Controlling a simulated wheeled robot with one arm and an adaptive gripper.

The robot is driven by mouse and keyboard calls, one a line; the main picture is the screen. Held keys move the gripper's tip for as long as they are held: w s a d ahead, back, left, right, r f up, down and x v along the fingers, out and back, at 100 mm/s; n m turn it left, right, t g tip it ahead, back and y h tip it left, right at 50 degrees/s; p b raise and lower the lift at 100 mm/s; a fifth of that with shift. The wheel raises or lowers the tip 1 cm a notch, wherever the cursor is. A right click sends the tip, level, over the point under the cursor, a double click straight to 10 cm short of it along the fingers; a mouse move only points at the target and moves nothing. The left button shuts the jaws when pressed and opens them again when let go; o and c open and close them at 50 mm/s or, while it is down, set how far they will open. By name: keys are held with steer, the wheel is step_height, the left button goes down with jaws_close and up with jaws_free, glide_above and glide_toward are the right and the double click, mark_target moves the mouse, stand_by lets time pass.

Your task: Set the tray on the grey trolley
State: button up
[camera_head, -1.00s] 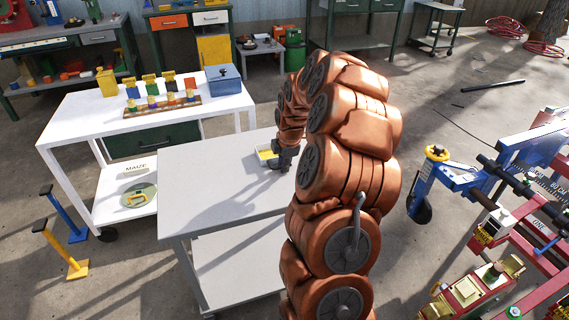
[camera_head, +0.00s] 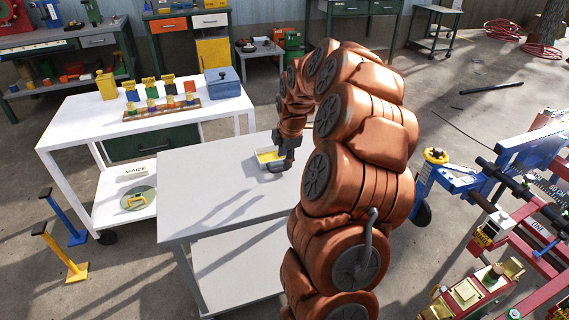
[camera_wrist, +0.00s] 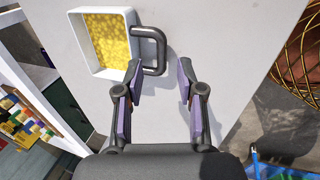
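The tray (camera_head: 259,166) is a small white square dish filled with yellow grains, with a dark grey handle on one side. It rests on the top of the grey trolley (camera_head: 215,180), near the far edge. The wrist view shows the tray (camera_wrist: 132,68) at the upper left, flat on the pale top. My gripper (camera_wrist: 160,82) is open and empty. Its fingertips are close to the handle (camera_wrist: 160,50), which lies just ahead of them, nearer the left finger. In the head view my gripper (camera_head: 281,164) is beside the tray and partly hides the handle.
A white trolley (camera_head: 70,128) stands to the left, with coloured blocks on a wooden strip, a blue box (camera_head: 223,82) and a MAIZE sign (camera_head: 134,171). Most of the grey top is bare. Blue and red machinery (camera_head: 520,180) stands at the right.

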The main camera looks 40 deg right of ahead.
steer(key=d+v, duration=0.1)
steer(key=v, duration=0.6)
steer(key=s+a+m+g+y, duration=0.15)
steer(key=s+a, duration=0.25)
steer(key=a, duration=0.8)
steer(key=s+a+m+g, duration=0.1)
steer(key=s+a+m, duration=0.25)
steer(key=a, duration=0.75)
steer(key=s+a+f+m+g, duration=0.1)
steer(key=s+a+m, duration=0.3)
steer(key=s, duration=0.7)
steer(key=s+a+f+m+g, duration=0.2)
steer(key=s+a+m, duration=0.2)
steer(key=s, duration=0.7)
steer(key=a, duration=0.2)
steer(key=shift+a+m, duration=0.4)
steer(key=shift+w+r+h, duration=0.1)
steer(key=shift+h, duration=0.15)
steer(key=s+p+v, duration=0.2)
steer(key=p+v, duration=0.8)
steer(key=s+r+p+v, duration=0.1)
steer(key=s+p+v, duration=0.1)
steer(key=p+v, duration=0.8)
steer(key=shift+s+r+t, duration=0.2)
steer(key=shift+s+t, duration=0.15)
steer(key=shift+s, duration=0.05)
